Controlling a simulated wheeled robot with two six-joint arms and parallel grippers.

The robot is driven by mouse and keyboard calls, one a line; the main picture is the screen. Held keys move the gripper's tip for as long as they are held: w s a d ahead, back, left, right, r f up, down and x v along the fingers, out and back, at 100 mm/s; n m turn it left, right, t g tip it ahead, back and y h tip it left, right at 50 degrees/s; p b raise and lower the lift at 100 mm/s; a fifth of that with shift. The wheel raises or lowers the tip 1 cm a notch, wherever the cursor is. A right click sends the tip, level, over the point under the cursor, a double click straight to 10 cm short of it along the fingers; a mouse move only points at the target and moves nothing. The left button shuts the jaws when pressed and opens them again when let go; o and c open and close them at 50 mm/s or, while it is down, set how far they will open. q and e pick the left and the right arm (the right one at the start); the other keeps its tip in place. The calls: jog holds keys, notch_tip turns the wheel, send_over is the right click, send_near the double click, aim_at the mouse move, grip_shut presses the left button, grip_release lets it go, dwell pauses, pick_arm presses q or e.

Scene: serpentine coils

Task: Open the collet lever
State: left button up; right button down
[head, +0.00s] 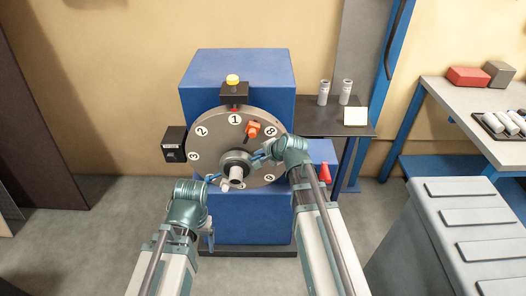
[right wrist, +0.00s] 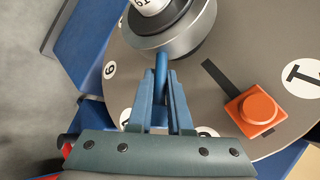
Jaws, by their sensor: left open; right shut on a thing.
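The grey dial plate (head: 208,150) with numbered white discs is mounted on the front of a blue machine (head: 238,72). The round collet (head: 236,168) sticks out at its middle; its metal ring also shows in the right wrist view (right wrist: 186,40). A thin blue lever (right wrist: 161,66) runs out from the ring. My right gripper (right wrist: 161,88) is shut on this lever, to the right of the collet in the head view. My left gripper (head: 214,180) is open, left of and in front of the collet; its fingers are small and partly unclear.
An orange block (head: 252,130) sits on the dial plate. A black bracket with a yellow knob (head: 233,80) is above it. A red handle (head: 325,172) is at the machine's right. A dark side table (head: 310,129) holds two metal cylinders. A grey drawer unit (head: 415,250) stands at right.

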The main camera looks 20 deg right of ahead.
jog(key=shift+a+r+g+h+p, duration=0.3)
jog(key=shift+a+r+h+p, duration=0.15)
jog(key=shift+h+p, duration=0.2)
jog(key=c, duration=0.8)
grip_release()
jog(key=shift+w, duration=0.1)
jog(key=shift+c, duration=0.2)
jog(key=p+v, duration=1)
jog(key=v, duration=0.4)
